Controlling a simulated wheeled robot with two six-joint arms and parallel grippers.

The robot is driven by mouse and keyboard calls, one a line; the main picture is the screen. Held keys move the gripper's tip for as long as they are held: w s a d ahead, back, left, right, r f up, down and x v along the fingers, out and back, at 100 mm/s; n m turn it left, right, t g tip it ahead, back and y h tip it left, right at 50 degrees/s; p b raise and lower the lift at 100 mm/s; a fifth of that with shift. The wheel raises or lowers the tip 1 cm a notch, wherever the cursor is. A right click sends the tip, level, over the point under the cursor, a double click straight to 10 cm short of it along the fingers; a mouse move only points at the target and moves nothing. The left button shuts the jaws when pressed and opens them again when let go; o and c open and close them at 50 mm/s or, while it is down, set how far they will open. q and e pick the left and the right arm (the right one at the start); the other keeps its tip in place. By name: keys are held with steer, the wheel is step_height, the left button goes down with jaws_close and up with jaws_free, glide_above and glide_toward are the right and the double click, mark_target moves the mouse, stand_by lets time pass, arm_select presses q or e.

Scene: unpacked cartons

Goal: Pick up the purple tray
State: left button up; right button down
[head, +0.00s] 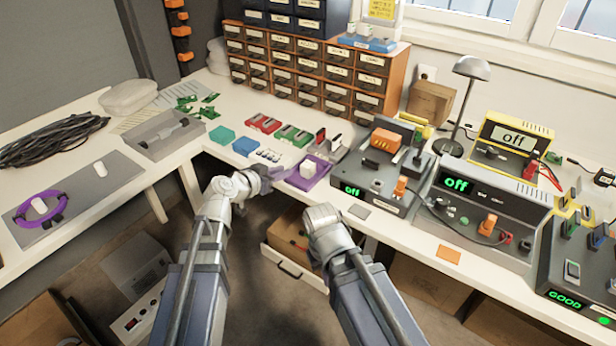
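The purple tray (298,184) lies on the white bench near its front edge, with a white block (308,168) on it. My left gripper (274,179) is at the bench's front edge, just left of the tray. Its fingers are small and dark in the picture, so I cannot tell whether they are open or touching the tray. My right arm ends below the tray, in front of the bench edge; its gripper fingers are hidden.
Teal (222,135) and blue boxes lie left of the tray, with red and green parts behind. A device reading "off" (385,167) stands close to its right. An open drawer (292,264) juts out below. A purple ring (41,209) lies far left.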

mark_target(294, 168)
arm_select(q)
steer(key=b+x, duration=0.2)
steer(key=x, duration=0.5)
steer(key=shift+w+a+f+b, duration=0.1)
steer(key=shift+w+f+b, duration=0.1)
steer(key=shift+b, duration=0.1)
steer(key=shift+r, duration=0.1)
steer(key=shift+c, duration=0.3)
jaws_close()
